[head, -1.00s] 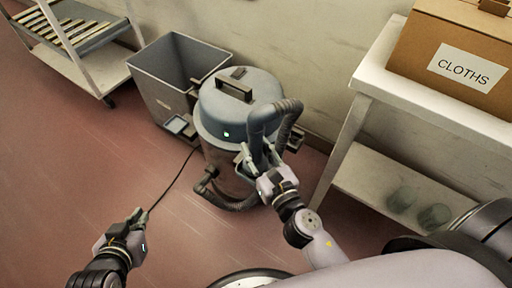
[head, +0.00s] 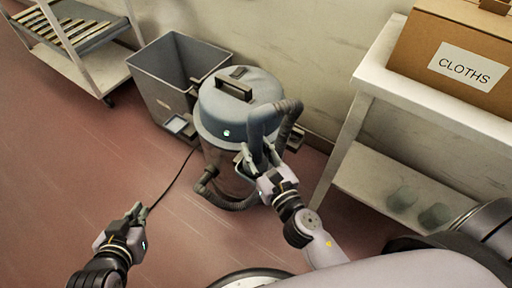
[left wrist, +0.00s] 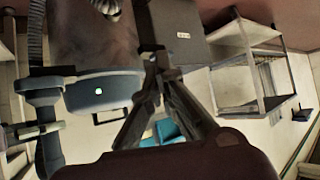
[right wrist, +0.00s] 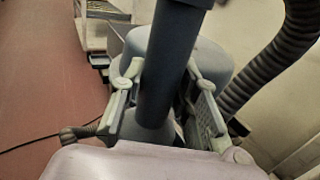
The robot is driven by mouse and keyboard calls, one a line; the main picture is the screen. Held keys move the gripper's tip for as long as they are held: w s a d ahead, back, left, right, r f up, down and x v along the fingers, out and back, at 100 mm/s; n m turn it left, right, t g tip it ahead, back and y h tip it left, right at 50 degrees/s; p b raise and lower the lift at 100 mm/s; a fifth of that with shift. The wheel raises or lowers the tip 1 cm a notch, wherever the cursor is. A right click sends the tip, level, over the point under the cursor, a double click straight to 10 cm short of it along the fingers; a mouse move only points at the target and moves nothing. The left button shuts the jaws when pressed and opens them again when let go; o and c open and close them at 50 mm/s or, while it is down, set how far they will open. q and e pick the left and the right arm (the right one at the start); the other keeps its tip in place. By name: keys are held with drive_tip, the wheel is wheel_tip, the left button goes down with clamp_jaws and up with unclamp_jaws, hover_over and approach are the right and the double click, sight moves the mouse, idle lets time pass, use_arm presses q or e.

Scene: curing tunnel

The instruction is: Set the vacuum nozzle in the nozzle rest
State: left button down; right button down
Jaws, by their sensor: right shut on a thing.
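The vacuum nozzle (head: 262,124) is a blue-grey bent tube with a ribbed hose, upright at the right front of the vacuum drum. My right gripper (head: 258,160) is shut on its straight part.
The vacuum (head: 225,103) has a blue-grey lid and a green light. A grey bin (head: 165,85) stands behind it at left, beside a white rack (head: 92,60). A white table (head: 430,112) with a CLOTHS box (head: 455,65) stands at right.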

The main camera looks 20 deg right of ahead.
drive_tip(key=shift+f, duration=0.1)
idle(1.0)
drive_tip(key=c, duration=1.2)
unclamp_jaws()
drive_tip(key=shift+o, duration=0.2)
drive_tip(key=shift+s, duration=0.1)
